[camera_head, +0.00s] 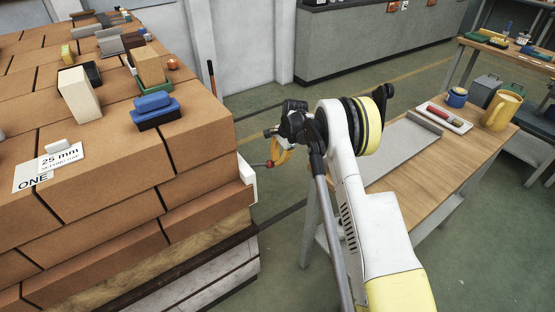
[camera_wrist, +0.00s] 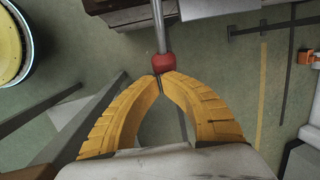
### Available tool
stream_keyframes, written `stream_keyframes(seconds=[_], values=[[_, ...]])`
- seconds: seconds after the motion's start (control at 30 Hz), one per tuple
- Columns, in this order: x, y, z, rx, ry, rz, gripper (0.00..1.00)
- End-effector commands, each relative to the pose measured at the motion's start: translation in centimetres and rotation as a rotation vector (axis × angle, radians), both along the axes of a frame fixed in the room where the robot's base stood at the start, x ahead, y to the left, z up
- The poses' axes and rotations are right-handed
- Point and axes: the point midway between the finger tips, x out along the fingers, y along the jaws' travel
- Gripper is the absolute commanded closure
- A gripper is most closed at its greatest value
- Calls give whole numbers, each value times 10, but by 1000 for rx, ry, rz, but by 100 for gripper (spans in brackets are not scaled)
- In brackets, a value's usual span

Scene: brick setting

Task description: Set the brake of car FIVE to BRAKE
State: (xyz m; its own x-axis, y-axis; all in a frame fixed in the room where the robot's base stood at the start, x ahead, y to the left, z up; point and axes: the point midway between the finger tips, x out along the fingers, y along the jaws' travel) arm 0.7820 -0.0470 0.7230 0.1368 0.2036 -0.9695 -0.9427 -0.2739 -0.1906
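The brake lever shows in the wrist view as a metal rod (camera_wrist: 160,25) ending in a red knob (camera_wrist: 163,63). In the head view the red knob (camera_head: 270,163) is small, beside the loaded brick car's right side. My gripper (camera_wrist: 161,75) has its yellow fingers drawn together, tips meeting at the knob's near edge. I cannot tell whether they pinch it or only touch it. My gripper (camera_head: 277,158) also shows at the lever in the head view. The brick stack (camera_head: 95,150) carries a card reading ONE (camera_head: 38,180). No FIVE or BRAKE lettering is visible.
Small blocks lie on the bricks. Green floor (camera_head: 285,235) is open between stack and bench.

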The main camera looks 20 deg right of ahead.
Motion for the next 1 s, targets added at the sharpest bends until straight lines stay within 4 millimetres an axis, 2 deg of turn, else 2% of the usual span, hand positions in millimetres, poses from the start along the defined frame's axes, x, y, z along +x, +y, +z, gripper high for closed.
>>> stream_keyframes(seconds=[0.63,0.77,1.0], values=[[-1,1,0,2,2,4,100],[-3,-8,15,1,1,2,100],[-6,-40,61,1,0,1,100]])
